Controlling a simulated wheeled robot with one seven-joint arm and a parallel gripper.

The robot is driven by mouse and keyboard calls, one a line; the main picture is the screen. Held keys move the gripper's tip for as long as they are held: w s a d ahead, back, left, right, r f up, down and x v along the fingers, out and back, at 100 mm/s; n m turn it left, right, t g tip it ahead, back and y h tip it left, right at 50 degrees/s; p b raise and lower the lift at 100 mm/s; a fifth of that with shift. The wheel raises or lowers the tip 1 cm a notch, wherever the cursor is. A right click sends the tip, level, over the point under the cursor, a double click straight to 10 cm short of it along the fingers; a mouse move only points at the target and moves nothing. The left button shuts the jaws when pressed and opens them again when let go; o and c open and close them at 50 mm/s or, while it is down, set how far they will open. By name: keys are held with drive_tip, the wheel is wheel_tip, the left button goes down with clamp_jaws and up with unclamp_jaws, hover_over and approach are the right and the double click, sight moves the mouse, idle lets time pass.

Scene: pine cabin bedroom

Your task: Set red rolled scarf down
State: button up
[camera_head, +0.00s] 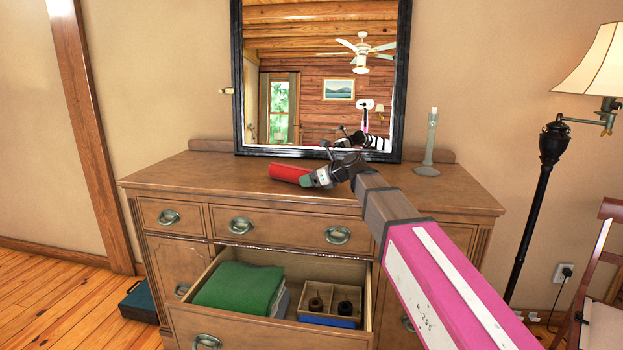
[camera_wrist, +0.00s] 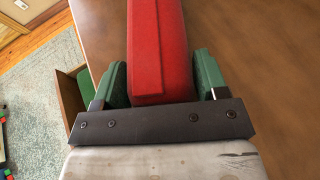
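The red rolled scarf (camera_head: 287,173) is at the dresser top (camera_head: 215,180), in front of the mirror's left half. It points left out of my gripper (camera_head: 312,180). In the wrist view, the scarf (camera_wrist: 158,50) lies lengthwise between the two green fingers of my gripper (camera_wrist: 160,85). Both fingers appear to press against its sides, with no clear gap. The scarf is very low over the wood; I cannot tell whether it touches the surface.
A black-framed mirror (camera_head: 238,90) stands at the back of the dresser. A candlestick (camera_head: 430,145) stands to its right. An open drawer (camera_head: 275,335) below holds green cloth (camera_head: 240,288) and a divided box (camera_head: 330,302). The dresser top's left side is clear. A floor lamp (camera_head: 545,170) stands at right.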

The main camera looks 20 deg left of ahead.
drive_tip(key=shift+o, duration=1.2)
drive_tip(key=shift+r, duration=0.2)
drive_tip(key=v, duration=1.2)
drive_tip(key=shift+f, duration=0.1)
